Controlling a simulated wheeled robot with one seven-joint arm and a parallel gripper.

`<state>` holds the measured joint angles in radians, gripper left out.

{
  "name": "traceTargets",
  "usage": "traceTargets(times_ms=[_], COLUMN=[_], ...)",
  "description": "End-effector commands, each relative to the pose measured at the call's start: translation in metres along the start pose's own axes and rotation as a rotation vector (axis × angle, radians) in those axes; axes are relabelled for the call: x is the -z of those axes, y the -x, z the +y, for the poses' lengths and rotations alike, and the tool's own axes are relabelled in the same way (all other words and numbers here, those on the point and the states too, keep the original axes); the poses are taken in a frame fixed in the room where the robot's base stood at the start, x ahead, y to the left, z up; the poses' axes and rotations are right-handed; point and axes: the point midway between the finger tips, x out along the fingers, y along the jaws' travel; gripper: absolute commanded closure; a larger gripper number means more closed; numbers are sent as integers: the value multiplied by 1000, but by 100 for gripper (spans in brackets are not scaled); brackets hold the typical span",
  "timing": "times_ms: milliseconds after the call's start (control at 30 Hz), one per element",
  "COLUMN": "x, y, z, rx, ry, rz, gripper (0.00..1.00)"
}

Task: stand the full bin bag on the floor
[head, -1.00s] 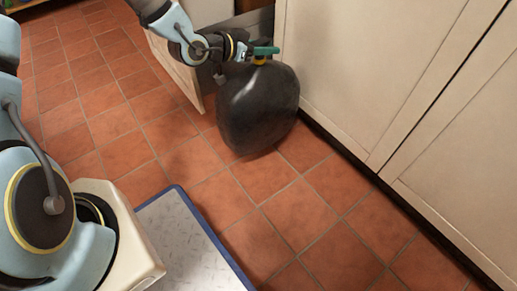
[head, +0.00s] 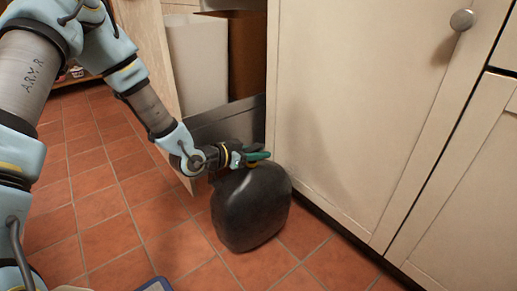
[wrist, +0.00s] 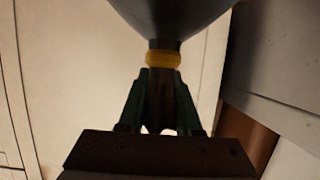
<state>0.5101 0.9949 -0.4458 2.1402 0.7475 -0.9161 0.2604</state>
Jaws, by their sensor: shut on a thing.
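The full bin bag (head: 250,210) is a black, rounded, bulging bag just in front of the cream cabinet. My gripper (head: 256,157) is above it, its green fingers shut on the bag's gathered neck. In the wrist view the bag (wrist: 172,14) hangs out beyond the fingertips, and its yellow tie (wrist: 163,58) sits just past my gripper (wrist: 161,78). The bag looks roughly upright in the head view. Its underside is close to the floor (head: 180,250), but I cannot tell whether it touches.
A pulled-out cabinet unit behind the bag holds a white bin (head: 198,65) and a brown container (head: 247,60). Its cream front panel (head: 140,30) stands out at the left. A closed cabinet door (head: 350,110) is close on the right.

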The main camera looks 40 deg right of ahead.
Motion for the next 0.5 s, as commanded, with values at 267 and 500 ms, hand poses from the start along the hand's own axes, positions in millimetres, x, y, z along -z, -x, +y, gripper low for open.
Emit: traceTargets(times_ms=[267, 500], x=[-19, -20], y=[-8, -8], z=[0, 0], rx=[-1, -1], ry=[0, 0], rz=[4, 4], gripper=[100, 100])
